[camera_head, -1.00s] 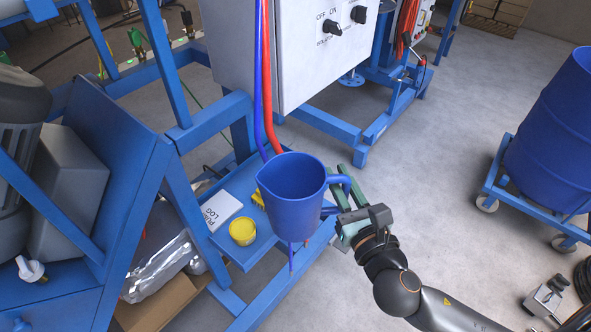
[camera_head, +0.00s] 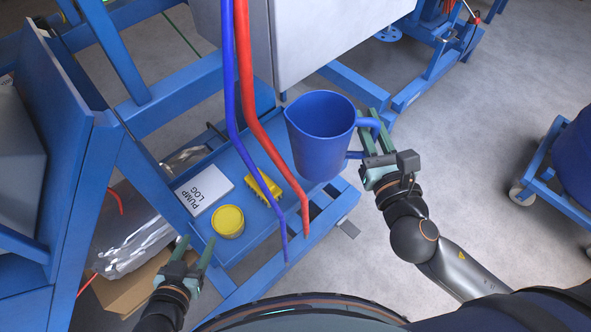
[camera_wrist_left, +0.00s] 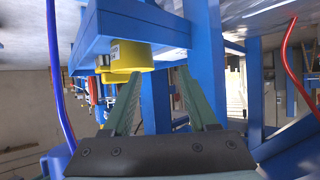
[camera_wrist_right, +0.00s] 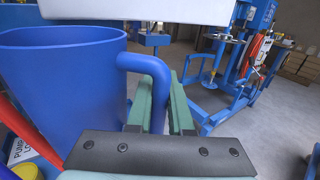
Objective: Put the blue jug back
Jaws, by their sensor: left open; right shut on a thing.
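The blue jug (camera_head: 319,140) is upright in the head view, at the right end of the blue shelf (camera_head: 243,232). My right gripper (camera_head: 372,143) is shut on the jug's handle from the right. The handle shows between its fingers in the right wrist view (camera_wrist_right: 158,92), with the jug body (camera_wrist_right: 62,85) at left. I cannot tell whether the jug's base touches the shelf. My left gripper (camera_head: 194,250) is open and empty at the shelf's front left. Its fingers also show in the left wrist view (camera_wrist_left: 160,105), below a yellow tub (camera_wrist_left: 128,58).
On the shelf are the yellow tub (camera_head: 229,221), a yellow brush-like block (camera_head: 263,185) and a pump log (camera_head: 204,190). A blue hose (camera_head: 232,110) and red hose (camera_head: 247,100) hang down across it. A grey cabinet (camera_head: 325,35) stands behind.

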